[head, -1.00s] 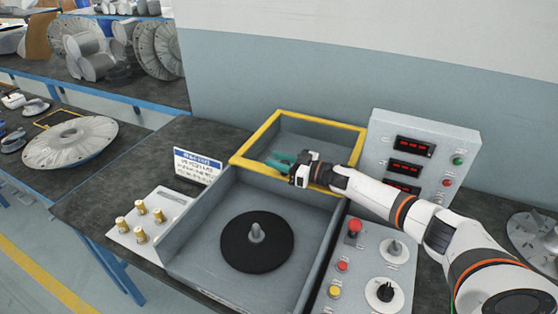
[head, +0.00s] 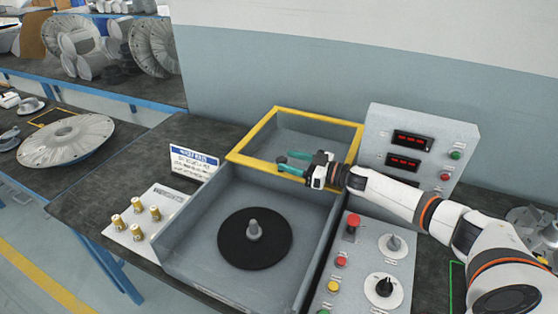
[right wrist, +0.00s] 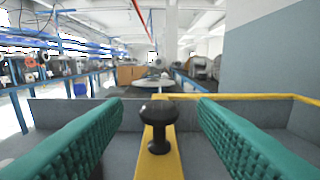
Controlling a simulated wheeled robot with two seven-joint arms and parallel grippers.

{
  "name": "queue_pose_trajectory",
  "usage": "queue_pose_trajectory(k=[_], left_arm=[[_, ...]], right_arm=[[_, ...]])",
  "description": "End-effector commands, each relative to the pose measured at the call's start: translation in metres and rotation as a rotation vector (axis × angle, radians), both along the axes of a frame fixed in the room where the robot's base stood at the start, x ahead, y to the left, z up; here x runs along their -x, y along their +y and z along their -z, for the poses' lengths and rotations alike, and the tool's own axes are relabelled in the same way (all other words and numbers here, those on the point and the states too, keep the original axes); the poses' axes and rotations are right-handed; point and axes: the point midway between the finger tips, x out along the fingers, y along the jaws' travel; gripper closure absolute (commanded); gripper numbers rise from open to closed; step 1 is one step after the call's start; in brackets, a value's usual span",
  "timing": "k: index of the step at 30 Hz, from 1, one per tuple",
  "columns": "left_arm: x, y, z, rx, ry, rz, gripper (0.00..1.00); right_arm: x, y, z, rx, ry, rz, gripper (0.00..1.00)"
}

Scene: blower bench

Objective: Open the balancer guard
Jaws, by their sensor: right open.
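The balancer guard (head: 318,117) is a yellow-edged frame at the back of the grey balancer housing. The housing's front well lies uncovered, with a black disc (head: 243,246) and a grey spindle in it. In the right wrist view, a black knob (right wrist: 158,124) stands on a yellow bar of the guard (right wrist: 150,106). My right gripper (head: 289,163) is at the guard's front bar, its green fingers pointing left. It is open, with the knob centred between the green pads and a gap on both sides. The knob is not clear in the head view. My left gripper is out of view.
A control box with red displays (head: 407,139) stands right of the guard, behind my right arm. A panel with buttons and dials (head: 365,262) is in front. A sign (head: 193,161) and brass weights (head: 136,218) are at the left. A wall rises behind.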

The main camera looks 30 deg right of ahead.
Motion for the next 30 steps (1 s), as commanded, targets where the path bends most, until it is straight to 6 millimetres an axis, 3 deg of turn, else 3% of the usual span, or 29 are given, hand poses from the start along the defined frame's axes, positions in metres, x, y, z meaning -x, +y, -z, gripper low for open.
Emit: queue_pose_trajectory(k=[6, 11, 30], left_arm=[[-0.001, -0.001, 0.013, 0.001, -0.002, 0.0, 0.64], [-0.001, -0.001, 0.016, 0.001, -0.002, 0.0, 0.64], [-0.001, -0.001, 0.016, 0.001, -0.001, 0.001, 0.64]], right_arm=[[0.036, -0.028, 0.004, 0.002, 0.004, 0.0, 0.47], [0.049, -0.038, 0.002, 0.0, 0.002, 0.0, 0.47], [0.053, -0.041, 0.0, -0.001, 0.001, 0.0, 0.47]])
